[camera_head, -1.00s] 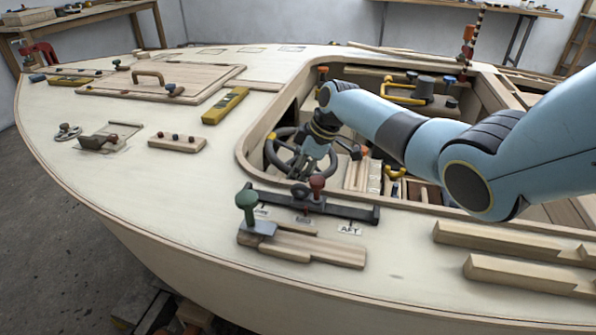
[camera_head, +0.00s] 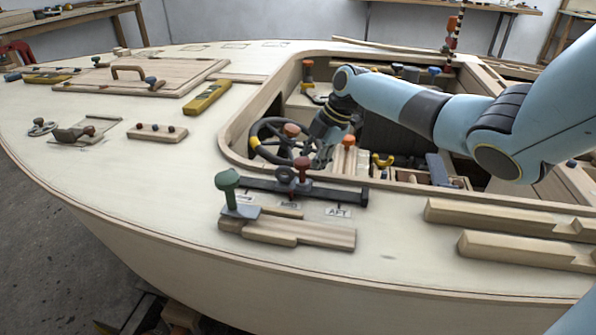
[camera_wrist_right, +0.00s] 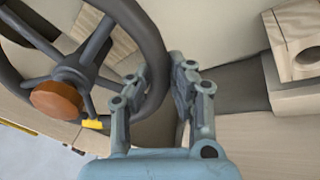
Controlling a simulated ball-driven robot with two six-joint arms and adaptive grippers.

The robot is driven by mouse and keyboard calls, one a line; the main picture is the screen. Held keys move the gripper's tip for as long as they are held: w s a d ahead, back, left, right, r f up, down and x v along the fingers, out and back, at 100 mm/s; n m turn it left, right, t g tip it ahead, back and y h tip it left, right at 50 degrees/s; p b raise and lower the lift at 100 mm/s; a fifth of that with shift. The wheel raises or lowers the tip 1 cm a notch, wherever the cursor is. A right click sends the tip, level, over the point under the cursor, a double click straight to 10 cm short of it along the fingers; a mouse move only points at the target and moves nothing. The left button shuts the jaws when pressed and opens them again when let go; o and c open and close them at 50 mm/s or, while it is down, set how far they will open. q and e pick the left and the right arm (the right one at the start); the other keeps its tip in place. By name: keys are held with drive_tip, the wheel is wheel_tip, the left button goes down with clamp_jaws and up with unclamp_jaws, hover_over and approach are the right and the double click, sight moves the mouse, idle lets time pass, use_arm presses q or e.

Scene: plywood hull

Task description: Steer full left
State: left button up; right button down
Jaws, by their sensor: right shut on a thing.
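The steering wheel (camera_head: 262,130) has a dark rim, dark spokes and an orange-brown hub (camera_head: 291,129). It stands in the forward left part of the cockpit opening. A yellow mark (camera_head: 254,142) shows on its left side. My right gripper (camera_head: 322,153) reaches into the cockpit at the wheel's right side. In the right wrist view the wheel's rim (camera_wrist_right: 151,45) passes between the two fingers of my right gripper (camera_wrist_right: 158,92), which is shut on it. The wheel's far-left portion is cut off there. My left gripper is not in view.
The cockpit coaming (camera_head: 236,142) surrounds the wheel.

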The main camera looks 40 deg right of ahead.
drive_tip(key=d+n+b, duration=0.1)
drive_tip(key=b, duration=0.1)
drive_tip(key=d+f+n+b, duration=0.1)
drive_tip(key=n+b, duration=0.1)
drive_tip(key=shift+w+d, duration=0.15)
drive_tip(key=shift+d, duration=0.25)
drive_tip(key=shift+w+d+r+n+b, duration=0.15)
drive_tip(key=shift+d+n+b, duration=0.45)
drive_tip(key=shift+n+b, duration=0.35)
use_arm(q)
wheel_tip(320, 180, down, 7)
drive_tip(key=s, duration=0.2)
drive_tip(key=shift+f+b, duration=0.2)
drive_tip(key=shift+b, duration=0.2)
use_arm(e)
drive_tip(key=shift+w+d+r+n, duration=0.1)
drive_tip(key=shift+d+r+n, duration=0.05)
drive_tip(key=shift+d+n, duration=0.15)
drive_tip(key=shift+g, duration=0.3)
drive_tip(key=c, duration=1.2)
unclamp_jaws()
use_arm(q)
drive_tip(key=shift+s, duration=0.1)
use_arm(e)
drive_tip(key=shift+o, duration=0.3)
drive_tip(key=v, duration=1.2)
